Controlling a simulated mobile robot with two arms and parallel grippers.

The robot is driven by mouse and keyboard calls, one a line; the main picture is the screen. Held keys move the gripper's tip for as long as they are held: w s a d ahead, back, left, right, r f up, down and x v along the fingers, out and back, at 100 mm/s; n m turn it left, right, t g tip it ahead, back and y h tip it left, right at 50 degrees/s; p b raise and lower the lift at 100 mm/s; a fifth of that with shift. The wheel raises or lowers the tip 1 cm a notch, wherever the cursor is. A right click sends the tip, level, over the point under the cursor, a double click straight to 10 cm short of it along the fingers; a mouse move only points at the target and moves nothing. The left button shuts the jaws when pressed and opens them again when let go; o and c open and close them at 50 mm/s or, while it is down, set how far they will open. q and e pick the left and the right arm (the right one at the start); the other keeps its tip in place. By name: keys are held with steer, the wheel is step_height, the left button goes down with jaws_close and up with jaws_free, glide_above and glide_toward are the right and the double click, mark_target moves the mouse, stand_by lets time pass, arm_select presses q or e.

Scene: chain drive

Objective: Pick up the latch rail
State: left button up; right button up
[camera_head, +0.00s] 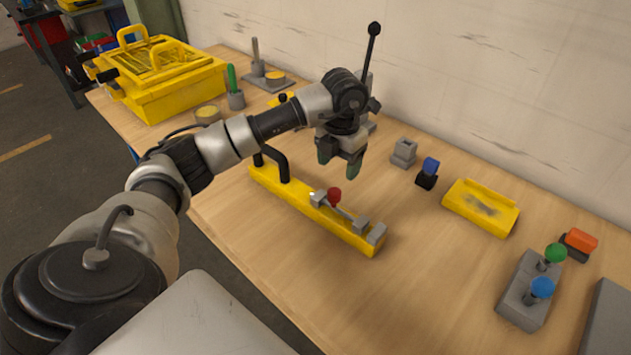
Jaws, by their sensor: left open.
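The latch rail looks to be the long yellow bar (290,200) lying on the wooden table in front of my left arm. It carries a black handle at its left end, a red knob (334,194) and a thin rod near its middle, and grey blocks at its right end. My left gripper (339,170) is open and empty, fingers pointing down. In the picture it hangs just above and behind the rail, apart from the red knob. My left forearm passes over the rail's far left end and hides some of the table behind it. My right gripper is not in view.
A yellow box with handles (165,75) stands at the back left. Behind the rail are a small grey block (404,152) and a blue-topped piece (428,172). To the right are a yellow tray (481,207) and a grey block with green and blue knobs (530,290). The front middle table is clear.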

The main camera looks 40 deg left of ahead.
mark_target(335, 190)
arm_select(q)
steer(key=f, duration=0.4)
steer(key=shift+s+f, duration=0.1)
steer(key=shift+s, duration=0.3)
step_height(335, 190, down, 5)
steer(key=shift+s+f+p, duration=0.1)
steer(key=shift+p, duration=0.8)
steer(key=shift+f, duration=0.1)
jaws_close()
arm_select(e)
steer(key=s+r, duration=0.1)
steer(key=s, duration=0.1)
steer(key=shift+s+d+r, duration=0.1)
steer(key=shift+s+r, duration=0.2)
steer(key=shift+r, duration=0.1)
arm_select(q)
steer(key=shift+a, duration=0.1)
